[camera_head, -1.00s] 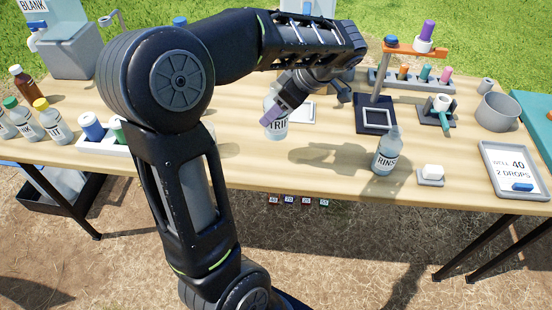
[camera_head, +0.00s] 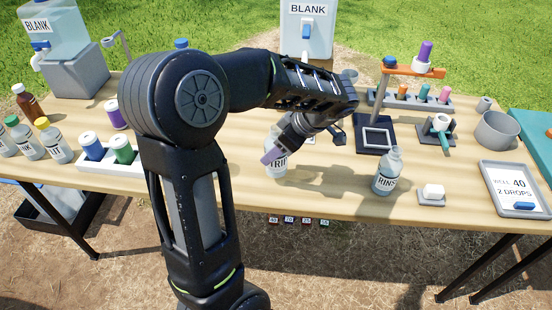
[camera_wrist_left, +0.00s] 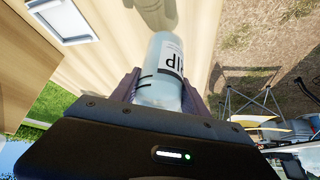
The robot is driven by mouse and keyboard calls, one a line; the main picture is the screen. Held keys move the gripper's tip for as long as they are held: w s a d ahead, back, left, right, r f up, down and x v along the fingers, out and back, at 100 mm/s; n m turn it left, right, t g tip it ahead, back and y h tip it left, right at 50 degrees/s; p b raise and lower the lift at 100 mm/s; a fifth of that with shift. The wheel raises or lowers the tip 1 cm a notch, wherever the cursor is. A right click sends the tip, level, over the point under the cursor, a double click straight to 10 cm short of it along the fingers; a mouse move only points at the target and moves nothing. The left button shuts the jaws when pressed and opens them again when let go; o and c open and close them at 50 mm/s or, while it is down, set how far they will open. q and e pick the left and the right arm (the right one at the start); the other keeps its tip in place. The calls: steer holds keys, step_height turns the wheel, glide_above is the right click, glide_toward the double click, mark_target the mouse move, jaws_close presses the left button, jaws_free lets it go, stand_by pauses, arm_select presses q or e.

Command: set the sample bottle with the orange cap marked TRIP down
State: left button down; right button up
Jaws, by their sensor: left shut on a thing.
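The sample bottle (camera_head: 277,168) marked TRIP is clear with a white label and looks about upright over the front middle of the table. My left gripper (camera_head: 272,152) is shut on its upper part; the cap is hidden. The bottle also shows in the left wrist view (camera_wrist_left: 165,70) between the two fingers (camera_wrist_left: 160,92), its label partly readable. I cannot tell whether its base touches the wooden table (camera_head: 325,194). My right gripper is not in view.
A RINSE bottle (camera_head: 387,173) stands to the right, with a small dish (camera_head: 432,198) beyond it. A white rack (camera_head: 100,167) with coloured-cap bottles is at the left. A dark square-framed stand (camera_head: 375,140) is behind. Bare table lies between the TRIP and RINSE bottles.

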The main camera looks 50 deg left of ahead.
mark_target(278, 169)
arm_select(q)
steer(key=shift+f, duration=1.9)
steer(key=shift+f, duration=0.15)
steer(key=c, duration=0.6)
jaws_free()
